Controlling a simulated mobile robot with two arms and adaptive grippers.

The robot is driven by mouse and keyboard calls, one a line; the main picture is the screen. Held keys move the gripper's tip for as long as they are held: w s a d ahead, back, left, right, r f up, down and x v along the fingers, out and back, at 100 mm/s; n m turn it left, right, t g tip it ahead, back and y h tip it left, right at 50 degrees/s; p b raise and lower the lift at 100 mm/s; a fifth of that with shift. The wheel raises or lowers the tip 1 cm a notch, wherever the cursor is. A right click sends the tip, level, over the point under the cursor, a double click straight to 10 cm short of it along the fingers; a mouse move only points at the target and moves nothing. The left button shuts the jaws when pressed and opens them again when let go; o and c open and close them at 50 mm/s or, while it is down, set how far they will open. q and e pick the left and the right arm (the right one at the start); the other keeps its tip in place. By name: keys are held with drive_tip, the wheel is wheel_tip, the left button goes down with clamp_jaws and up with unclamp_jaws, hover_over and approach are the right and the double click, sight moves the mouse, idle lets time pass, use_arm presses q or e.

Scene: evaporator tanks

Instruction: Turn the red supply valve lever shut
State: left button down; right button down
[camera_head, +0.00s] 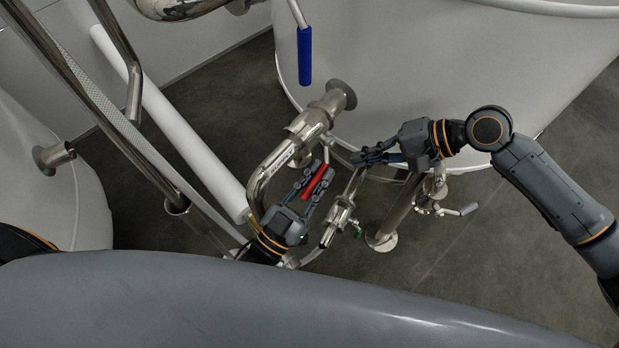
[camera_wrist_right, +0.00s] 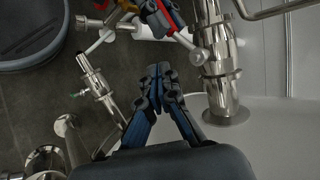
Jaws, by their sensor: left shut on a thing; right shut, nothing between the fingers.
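The red valve lever (camera_head: 316,181) sits between the fingers of my left gripper (camera_head: 318,172), low beside a bent steel pipe in the head view. My left gripper is shut on it, and its fingers hide part of the lever. In the right wrist view the red lever (camera_wrist_right: 168,14) and my left gripper (camera_wrist_right: 160,18) show at the top edge. My right gripper (camera_head: 360,158) is shut and empty, to the right of the lever in the head view and apart from it. Its closed fingers (camera_wrist_right: 158,75) fill the middle of the right wrist view.
A steel pipe (camera_head: 262,181) curves left of the lever and joins a fitting on the large white tank (camera_head: 400,70). A blue-handled lever (camera_head: 304,55) hangs above. A small steel valve (camera_head: 340,215) and a tank leg (camera_head: 392,212) stand to the right. Grey floor (camera_head: 500,235) shows lower right.

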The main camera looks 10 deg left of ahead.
drive_tip(key=s+a+r+n+t+h, duration=0.1)
drive_tip(key=s+a+r+n+h, duration=0.5)
drive_tip(key=s+a+r+n, duration=0.65)
drive_tip(key=n+t+h, duration=0.2)
drive_tip(key=n+t, duration=0.2)
drive_tip(key=t, duration=0.1)
hover_over(309, 192)
drive_tip(key=a, duration=0.2)
wheel_tip(309, 192, down, 8)
drive_tip(key=d+f, duration=0.1)
drive_tip(key=f, duration=0.2)
drive_tip(key=shift+d+n, duration=0.25)
drive_tip(key=shift+d, duration=0.15)
drive_tip(key=shift+d+f, duration=0.1)
drive_tip(key=shift+f, duration=0.25)
